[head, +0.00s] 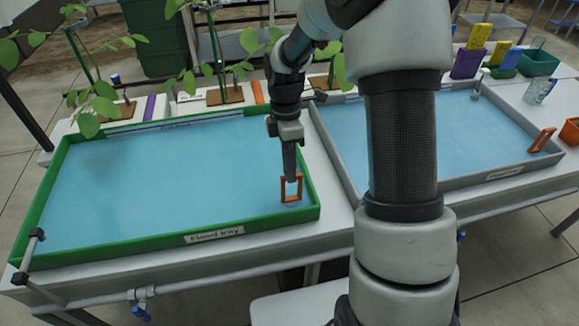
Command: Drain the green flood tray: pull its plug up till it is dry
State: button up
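The green flood tray (47,215) is on the left of the white bench and holds a wide sheet of blue water. Its plug has an orange loop handle (299,190) near the tray's front right corner. The plug's lower end is hidden under the handle and water. My gripper (291,179) points down from above, with its fingertips at the top bar of the orange handle. The fingers overlap the bar in this view, and I cannot tell whether they are closed on it.
A grey tray (345,175) with water and its own orange handle (542,140) is on the right. Potted plants stand behind the green tray. Purple and yellow items (467,62), a green basket (538,63) and an orange container (570,131) are at the far right. A pipe with a blue valve (141,313) runs below the front edge.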

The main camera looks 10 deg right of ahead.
grip_shut()
jog(key=shift+r, duration=0.1)
notch_tip(320, 180, up, 4)
jog(key=p, duration=0.3)
jog(key=shift+f, duration=0.25)
jog(key=shift+w+f, duration=0.1)
jog(key=shift+o, duration=2)
grip_release()
